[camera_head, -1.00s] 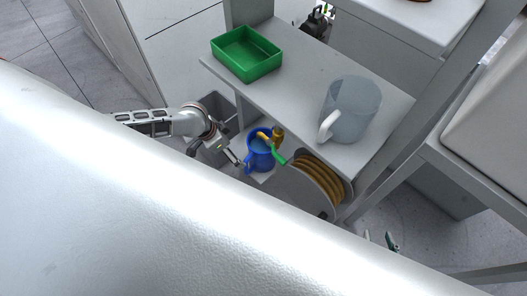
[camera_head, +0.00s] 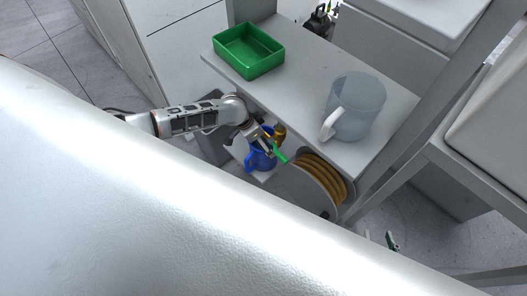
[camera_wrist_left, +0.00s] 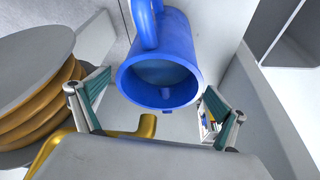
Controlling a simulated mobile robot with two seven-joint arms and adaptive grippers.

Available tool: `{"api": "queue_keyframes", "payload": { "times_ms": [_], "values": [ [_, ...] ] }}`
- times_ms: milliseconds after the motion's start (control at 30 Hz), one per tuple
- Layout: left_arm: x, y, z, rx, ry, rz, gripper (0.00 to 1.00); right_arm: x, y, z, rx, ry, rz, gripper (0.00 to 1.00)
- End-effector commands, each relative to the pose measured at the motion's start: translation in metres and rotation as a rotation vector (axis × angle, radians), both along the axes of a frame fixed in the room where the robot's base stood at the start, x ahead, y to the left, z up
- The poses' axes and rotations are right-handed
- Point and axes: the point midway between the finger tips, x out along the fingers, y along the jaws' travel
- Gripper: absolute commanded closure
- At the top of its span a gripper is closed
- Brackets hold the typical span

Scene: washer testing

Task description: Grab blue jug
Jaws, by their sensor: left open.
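The blue jug (camera_head: 258,163) stands on a low surface beside a hose reel, below the shelf. My left gripper (camera_head: 267,147) is over the jug's top and partly hides it. In the left wrist view the jug (camera_wrist_left: 178,45) shows its open mouth, with its handle at the top. My left gripper (camera_wrist_left: 155,105) is open there, with one finger on each side of the jug's rim and nothing held. My right gripper (camera_head: 381,240) shows only its fingertips at the lower right. They are apart, and the gripper is far from the jug.
The hose reel (camera_head: 323,180) stands close right of the jug. The shelf (camera_head: 290,85) above holds a green tray (camera_head: 248,66) and a clear jug (camera_head: 357,106) with a white handle.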

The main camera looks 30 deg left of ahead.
Motion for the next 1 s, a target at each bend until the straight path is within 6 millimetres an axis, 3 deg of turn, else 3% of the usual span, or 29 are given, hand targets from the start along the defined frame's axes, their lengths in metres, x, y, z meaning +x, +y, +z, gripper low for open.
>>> {"api": "queue_keyframes", "payload": {
  "times_ms": [333,367,633,1000],
  "values": [
    [0.0037,-0.0021,-0.0090,0.000,-0.001,0.000,0.01,0.0009,0.0011,-0.0009,0.002,-0.004,0.001,0.65],
    [0.0036,-0.0021,-0.0089,0.000,-0.001,0.000,0.04,0.0008,0.0011,-0.0012,0.002,-0.004,0.001,0.65],
    [0.0032,-0.0020,-0.0092,0.000,-0.001,0.000,0.74,-0.0008,0.0005,-0.0051,-0.001,0.004,0.002,0.65],
    [0.0060,-0.0028,-0.0022,-0.003,-0.006,0.001,0.77,-0.0009,-0.0001,-0.0055,-0.001,0.005,0.002,0.65]
  ]
}}
